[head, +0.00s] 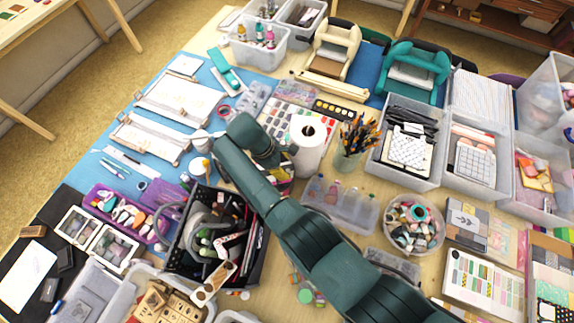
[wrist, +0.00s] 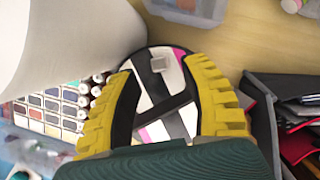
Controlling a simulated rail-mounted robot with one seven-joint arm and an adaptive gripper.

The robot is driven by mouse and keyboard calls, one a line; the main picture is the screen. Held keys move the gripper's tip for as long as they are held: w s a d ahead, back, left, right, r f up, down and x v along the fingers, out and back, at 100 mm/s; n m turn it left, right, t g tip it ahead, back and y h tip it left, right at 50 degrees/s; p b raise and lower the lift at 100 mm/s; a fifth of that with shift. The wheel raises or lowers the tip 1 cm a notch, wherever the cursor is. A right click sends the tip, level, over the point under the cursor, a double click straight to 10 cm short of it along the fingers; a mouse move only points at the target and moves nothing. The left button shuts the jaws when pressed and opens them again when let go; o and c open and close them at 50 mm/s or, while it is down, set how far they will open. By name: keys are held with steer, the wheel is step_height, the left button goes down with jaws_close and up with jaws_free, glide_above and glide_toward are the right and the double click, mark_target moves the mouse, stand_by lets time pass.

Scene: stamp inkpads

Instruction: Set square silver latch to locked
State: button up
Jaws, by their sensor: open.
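My gripper (wrist: 160,70) is open in the wrist view, with its two yellow ribbed fingers spread apart. Between and beyond the fingertips is a round dark-rimmed container (wrist: 152,98) with white, black and pink pieces in it. A small pale grey squarish piece (wrist: 167,74) shows between the fingertips; I cannot tell whether it is the square silver latch or whether I touch it. No latch and no locked or unlocked setting can be made out clearly in either view. In the head view my arm hides most of the gripper and the round container.
A white paper roll (head: 308,146) stands close beside my gripper; it also fills the wrist view's upper left (wrist: 60,35). A black bin (head: 254,262) is on the other side. Colour pads (head: 284,120), a brush jar (head: 352,140) and clear boxes (head: 340,208) crowd the table.

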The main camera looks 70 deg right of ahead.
steer(key=v, duration=0.9)
steer(key=shift+w, duration=0.1)
